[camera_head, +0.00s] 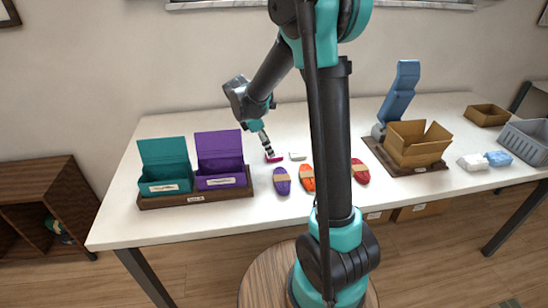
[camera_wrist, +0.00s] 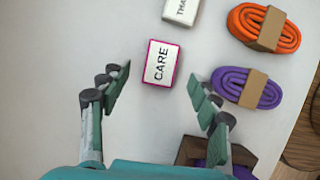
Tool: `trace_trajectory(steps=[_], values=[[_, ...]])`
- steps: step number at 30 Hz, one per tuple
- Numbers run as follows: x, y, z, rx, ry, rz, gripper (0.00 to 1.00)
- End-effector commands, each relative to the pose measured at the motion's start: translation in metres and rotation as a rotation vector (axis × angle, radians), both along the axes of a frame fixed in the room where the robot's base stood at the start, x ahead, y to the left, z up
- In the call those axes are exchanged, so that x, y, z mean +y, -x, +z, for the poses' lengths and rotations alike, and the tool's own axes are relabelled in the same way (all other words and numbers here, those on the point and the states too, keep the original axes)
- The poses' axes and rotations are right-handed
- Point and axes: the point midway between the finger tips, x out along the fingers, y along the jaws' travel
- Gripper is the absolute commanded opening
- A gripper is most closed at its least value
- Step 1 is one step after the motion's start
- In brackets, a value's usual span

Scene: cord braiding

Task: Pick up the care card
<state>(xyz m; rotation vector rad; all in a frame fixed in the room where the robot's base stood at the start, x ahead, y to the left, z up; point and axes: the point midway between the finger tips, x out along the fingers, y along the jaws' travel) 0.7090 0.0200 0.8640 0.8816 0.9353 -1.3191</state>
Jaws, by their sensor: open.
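The care card (camera_wrist: 160,63) lies on the white table, a small white block with a magenta edge and "CARE" printed on it. In the head view the care card (camera_head: 274,159) shows as a small magenta-edged piece below the fingertips. My gripper (camera_wrist: 158,88) is open and empty, its two fingers spread to either side of the card's near end. The card sits just ahead of the fingertips, between their lines. In the head view my gripper (camera_head: 268,149) reaches down close to the card; whether it touches cannot be told.
A second white card (camera_wrist: 181,10), partly cut off, lies just beyond. An orange cord bundle (camera_wrist: 246,25) and a purple one (camera_wrist: 230,86) lie to the right. A teal box (camera_head: 165,186) and a purple box (camera_head: 221,181) stand left; an open carton (camera_head: 414,152) stands right.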

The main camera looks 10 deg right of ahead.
Motion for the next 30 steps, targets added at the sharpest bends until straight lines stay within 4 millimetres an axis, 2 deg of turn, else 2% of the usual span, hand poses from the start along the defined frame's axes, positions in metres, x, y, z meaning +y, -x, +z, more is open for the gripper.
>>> trace_trajectory(steps=[6, 15, 24, 30], values=[[-0.01, 0.0, -0.027, 0.0, 0.0, 0.0, 0.62], [-0.012, 0.0, -0.031, 0.0, 0.0, 0.0, 0.62], [-0.012, 0.0, -0.03, 0.0, 0.0, 0.0, 0.26], [-0.012, 0.0, -0.03, 0.0, 0.0, 0.0, 0.24]])
